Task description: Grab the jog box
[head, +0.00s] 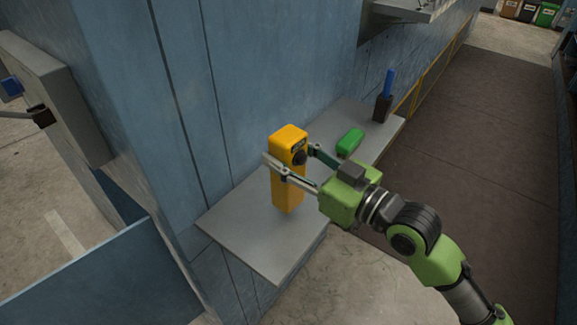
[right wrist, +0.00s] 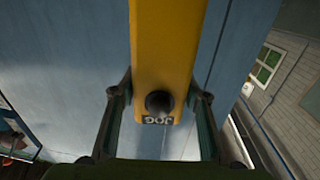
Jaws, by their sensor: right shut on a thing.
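The jog box (head: 288,192) is a tall yellow box with a black knob and a "JOG" label near its top. It is upright at the grey shelf, and I cannot tell whether its bottom touches the shelf. My right gripper (head: 290,162) is shut on its upper part, one finger on each side. In the right wrist view the jog box (right wrist: 168,50) fills the space between the two fingers of the gripper (right wrist: 160,100), with the knob facing the camera. My left gripper is not in view.
The grey shelf (head: 240,235) runs along a blue wall (head: 270,70). A green object (head: 350,141) lies on it behind the jog box, and a dark holder with a blue item (head: 384,98) stands at its far end. A grey ledge (head: 405,10) juts out above.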

